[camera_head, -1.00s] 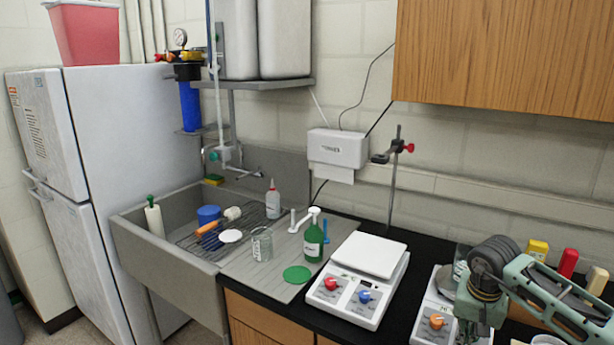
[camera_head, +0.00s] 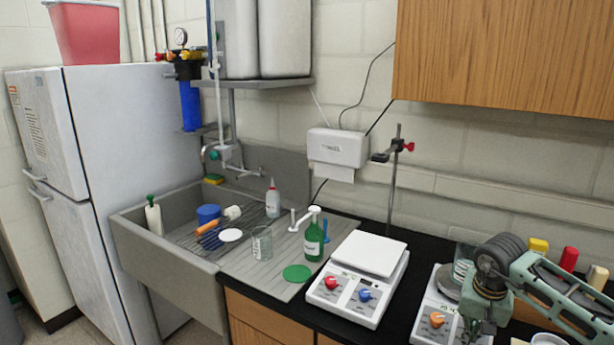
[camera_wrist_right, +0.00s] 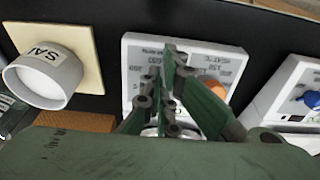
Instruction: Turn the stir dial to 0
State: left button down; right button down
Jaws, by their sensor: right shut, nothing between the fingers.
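Two white plate units stand on the black counter. The left unit (camera_head: 342,308) has a red dial (camera_head: 331,282) and a blue dial (camera_head: 365,295). The right unit (camera_head: 428,312) shows an orange dial (camera_head: 437,319); my right arm covers part of its front. In the right wrist view the orange dial (camera_wrist_right: 216,90) is partly behind a finger. My right gripper (camera_wrist_right: 168,92) is shut and empty over that unit's front, beside the orange dial. A pale round part under the fingers is mostly hidden. Which dial is for stirring is not legible. My left gripper is out of view.
A glass beaker (camera_head: 463,262) stands behind my right gripper. In the right wrist view a white cup (camera_wrist_right: 42,78) on a cream pad (camera_wrist_right: 78,38) is close by. A green bottle (camera_head: 314,241) and the sink (camera_head: 165,262) are left of the units.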

jog(key=shift+s+d+f, duration=0.5)
jog(key=shift+d, duration=0.05)
jog(key=shift+s+d+r+b, duration=0.2)
jog(key=shift+d+b, duration=0.1)
jog(key=shift+d, duration=0.2)
jog(key=shift+s+f, duration=0.1)
jog(key=shift+f, duration=0.05)
jog(key=shift+s, duration=0.15)
jog(key=shift+r+p, duration=0.4)
jog(key=shift+r, duration=0.1)
jog(key=p+v, duration=0.3)
jog(key=v, duration=0.2)
jog(key=shift+a, duration=0.2)
